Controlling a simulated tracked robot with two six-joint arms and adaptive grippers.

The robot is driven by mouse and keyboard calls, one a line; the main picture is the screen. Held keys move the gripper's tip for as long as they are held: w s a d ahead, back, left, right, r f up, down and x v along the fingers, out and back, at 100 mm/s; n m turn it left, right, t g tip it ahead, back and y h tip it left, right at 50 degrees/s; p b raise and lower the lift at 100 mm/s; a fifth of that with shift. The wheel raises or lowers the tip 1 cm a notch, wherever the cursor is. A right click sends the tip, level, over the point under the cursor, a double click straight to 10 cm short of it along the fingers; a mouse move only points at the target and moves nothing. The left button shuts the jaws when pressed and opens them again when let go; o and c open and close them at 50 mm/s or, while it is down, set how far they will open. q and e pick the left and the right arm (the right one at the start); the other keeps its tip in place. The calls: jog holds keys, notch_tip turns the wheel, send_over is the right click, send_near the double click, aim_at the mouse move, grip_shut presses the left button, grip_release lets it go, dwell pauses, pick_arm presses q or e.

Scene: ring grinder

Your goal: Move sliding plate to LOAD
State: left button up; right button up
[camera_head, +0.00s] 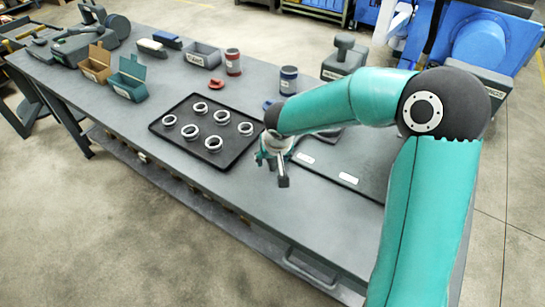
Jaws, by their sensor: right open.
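My right gripper (272,168) hangs over the bench beside the tray's right edge, fingers pointing down. It is open and seems empty. My teal right arm comes in from the right and covers much of the bench's right side. A dark flat panel (327,174) lies just right of the gripper, with two small white labels (305,158) too small to read. I cannot tell whether this panel is or carries the sliding plate; part of it is hidden behind my arm. My left gripper is not in view.
A black tray (228,164) with several metal rings lies left of the gripper. The bench front left is clear.

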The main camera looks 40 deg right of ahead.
grip_shut()
dwell(0.4)
